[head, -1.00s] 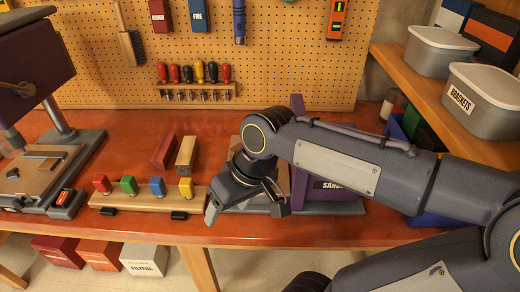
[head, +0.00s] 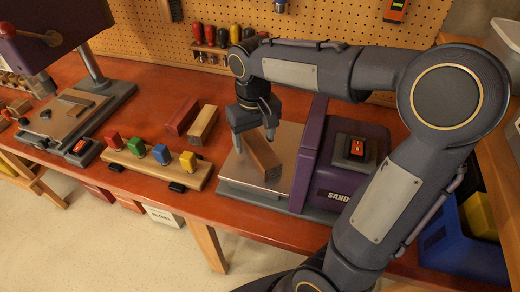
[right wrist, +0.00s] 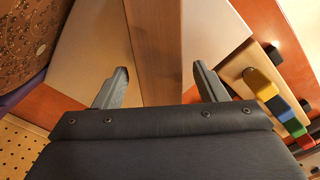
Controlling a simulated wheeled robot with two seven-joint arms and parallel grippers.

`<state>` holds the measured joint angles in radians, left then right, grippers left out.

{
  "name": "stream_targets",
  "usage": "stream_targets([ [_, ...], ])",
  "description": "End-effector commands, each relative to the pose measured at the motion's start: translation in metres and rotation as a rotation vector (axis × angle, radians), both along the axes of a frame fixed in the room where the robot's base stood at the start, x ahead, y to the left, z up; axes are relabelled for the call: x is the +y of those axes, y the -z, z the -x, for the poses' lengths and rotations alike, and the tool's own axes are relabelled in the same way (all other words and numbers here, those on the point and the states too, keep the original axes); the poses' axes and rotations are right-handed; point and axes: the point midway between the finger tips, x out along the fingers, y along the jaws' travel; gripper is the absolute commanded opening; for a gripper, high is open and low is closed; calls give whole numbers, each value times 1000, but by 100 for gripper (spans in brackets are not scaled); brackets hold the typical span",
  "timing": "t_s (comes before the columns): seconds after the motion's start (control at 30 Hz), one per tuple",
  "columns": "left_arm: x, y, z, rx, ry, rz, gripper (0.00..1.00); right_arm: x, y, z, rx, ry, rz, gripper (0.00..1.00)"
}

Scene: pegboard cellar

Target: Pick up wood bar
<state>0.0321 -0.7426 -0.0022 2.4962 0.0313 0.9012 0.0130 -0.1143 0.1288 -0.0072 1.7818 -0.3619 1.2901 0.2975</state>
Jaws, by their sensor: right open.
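A brown wood bar (head: 263,158) lies on the flat metal plate (head: 238,172) of the purple sander (head: 345,150). My right gripper (head: 253,144) is open and points down at the bar. In the right wrist view the bar (right wrist: 155,45) runs between the two spread fingers (right wrist: 160,72), with a gap on each side. I cannot tell how far the fingertips are above the plate. My left gripper is not in view.
A red bar (head: 180,116) and a lighter wood bar (head: 202,125) lie behind a rack (head: 150,167) of coloured blocks. A drill press (head: 90,85) stands at left. A blue bin (head: 462,245) is at right, and a pegboard (head: 340,20) backs the bench.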

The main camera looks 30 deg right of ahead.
Motion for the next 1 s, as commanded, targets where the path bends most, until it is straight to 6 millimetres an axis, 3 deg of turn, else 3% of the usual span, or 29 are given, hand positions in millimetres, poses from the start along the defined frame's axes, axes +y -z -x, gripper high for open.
stream_targets([
  [0.33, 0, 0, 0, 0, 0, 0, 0, 0, 10, 0, -2, 0, -1, 64],
  [0.77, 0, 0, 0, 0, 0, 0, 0, 0, 9, 0, -2, 0, -1, 8],
  [1.0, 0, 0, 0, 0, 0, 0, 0, 0, 8, 0, -3, 0, -1, 8],
])
